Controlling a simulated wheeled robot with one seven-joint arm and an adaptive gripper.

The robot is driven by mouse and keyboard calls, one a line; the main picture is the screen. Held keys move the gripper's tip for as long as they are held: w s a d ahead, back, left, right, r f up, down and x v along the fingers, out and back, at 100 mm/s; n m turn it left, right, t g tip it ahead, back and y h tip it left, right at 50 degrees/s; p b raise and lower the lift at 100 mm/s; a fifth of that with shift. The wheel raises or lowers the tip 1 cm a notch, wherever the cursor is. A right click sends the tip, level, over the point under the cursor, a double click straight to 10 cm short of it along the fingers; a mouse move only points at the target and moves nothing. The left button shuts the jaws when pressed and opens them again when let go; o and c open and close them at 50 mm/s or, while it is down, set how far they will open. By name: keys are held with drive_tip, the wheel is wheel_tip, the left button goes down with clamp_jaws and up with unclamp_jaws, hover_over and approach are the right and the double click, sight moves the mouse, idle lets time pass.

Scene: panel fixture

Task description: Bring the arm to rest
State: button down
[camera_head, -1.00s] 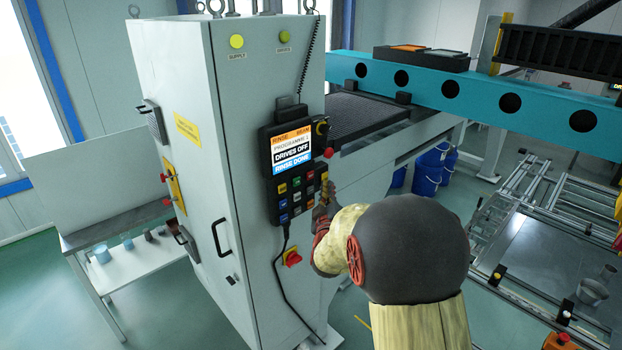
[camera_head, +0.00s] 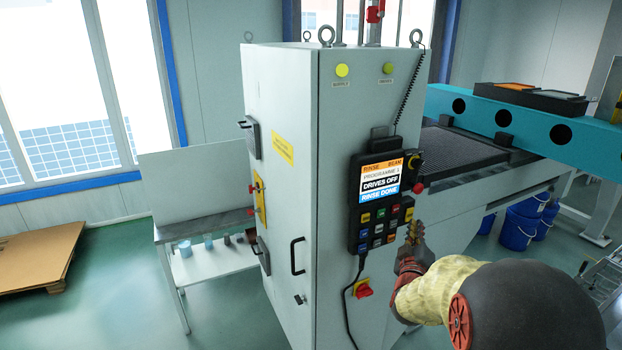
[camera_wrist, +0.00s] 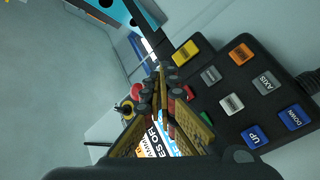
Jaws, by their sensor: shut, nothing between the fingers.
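My gripper (camera_head: 414,232) is at the right edge of the control pendant (camera_head: 353,222), beside its lower buttons. In the wrist view my gripper (camera_wrist: 160,82) is shut and empty, its fingertips together in front of the pendant. Coloured buttons (camera_wrist: 238,103) lie to the right of the fingers there, and part of the screen (camera_wrist: 160,138) shows behind them. In the head view the screen (camera_head: 381,182) reads "Drives off" and "Rinse done". Whether the fingertips touch the pendant cannot be told. My arm comes in from the lower right.
The pendant hangs on a tall grey cabinet (camera_head: 285,200) with a red rotary switch (camera_head: 362,288) below. A teal beam (camera_head: 509,119) runs behind at right, with blue buckets (camera_head: 517,230) under it. A low bench (camera_head: 205,262) stands left. Open floor (camera_head: 120,290) lies further left.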

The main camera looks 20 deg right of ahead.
wheel_tip(320, 180, down, 11)
drive_tip(key=a+m+g+y, duration=0.2)
drive_tip(key=a+g+y, duration=0.1)
drive_tip(key=y, duration=0.1)
drive_tip(key=s+a+f+m+g+y, duration=0.2)
drive_tip(key=s+a+f+g+y, duration=0.15)
drive_tip(key=s+a+f, duration=0.35)
drive_tip(key=s+a+r+n+g+y+b, duration=0.1)
drive_tip(key=s+a+r, duration=0.4)
drive_tip(key=s+a, duration=0.5)
drive_tip(key=s+a+r+n+g+y+b, duration=0.1)
drive_tip(key=s+a+r+y+b, duration=0.3)
drive_tip(key=s+a, duration=0.7)
drive_tip(key=shift+a+r+b, duration=0.4)
drive_tip(key=shift+a+b, duration=0.4)
drive_tip(key=shift+a, duration=2.1)
